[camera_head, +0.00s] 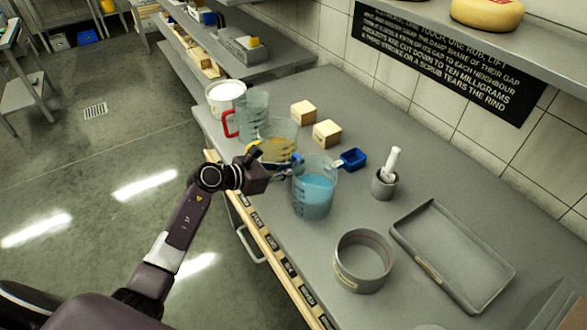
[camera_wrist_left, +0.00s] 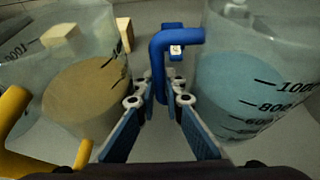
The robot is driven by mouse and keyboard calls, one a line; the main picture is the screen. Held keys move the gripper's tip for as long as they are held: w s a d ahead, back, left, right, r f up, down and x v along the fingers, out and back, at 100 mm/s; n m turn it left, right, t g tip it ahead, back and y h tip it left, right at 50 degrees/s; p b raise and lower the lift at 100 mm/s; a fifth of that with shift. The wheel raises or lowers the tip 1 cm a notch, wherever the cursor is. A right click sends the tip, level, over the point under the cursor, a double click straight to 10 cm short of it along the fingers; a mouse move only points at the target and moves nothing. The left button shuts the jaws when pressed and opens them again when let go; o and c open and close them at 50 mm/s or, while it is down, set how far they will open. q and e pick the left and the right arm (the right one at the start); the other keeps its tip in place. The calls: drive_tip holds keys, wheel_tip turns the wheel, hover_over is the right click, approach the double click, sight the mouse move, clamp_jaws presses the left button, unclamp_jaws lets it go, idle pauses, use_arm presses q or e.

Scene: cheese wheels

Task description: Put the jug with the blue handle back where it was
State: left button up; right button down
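The jug with the blue handle (camera_head: 314,196) holds blue liquid and is upright over the grey counter, near its front edge. I cannot tell whether its base touches the counter. My left gripper (camera_head: 287,173) reaches it from the left. In the left wrist view the blue handle (camera_wrist_left: 158,62) runs down between the fingertips (camera_wrist_left: 161,98), which close around it on both sides. The jug's clear wall with dark measuring marks (camera_wrist_left: 250,85) is to the right. My right gripper is not in view.
A yellow-handled jug (camera_head: 279,146) with amber liquid stands close by; behind it are a red-handled jug (camera_head: 252,113) and a white container (camera_head: 225,96). Wooden blocks (camera_head: 327,134), a blue scoop (camera_head: 353,159), a mortar (camera_head: 384,185), a grey ring (camera_head: 363,262) and a tray (camera_head: 417,253) are around.

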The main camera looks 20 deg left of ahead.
use_arm(q)
drive_tip(key=shift+o, duration=0.5)
drive_tip(key=shift+r, duration=0.15)
drive_tip(key=b+v, duration=0.2)
drive_tip(key=v, duration=1)
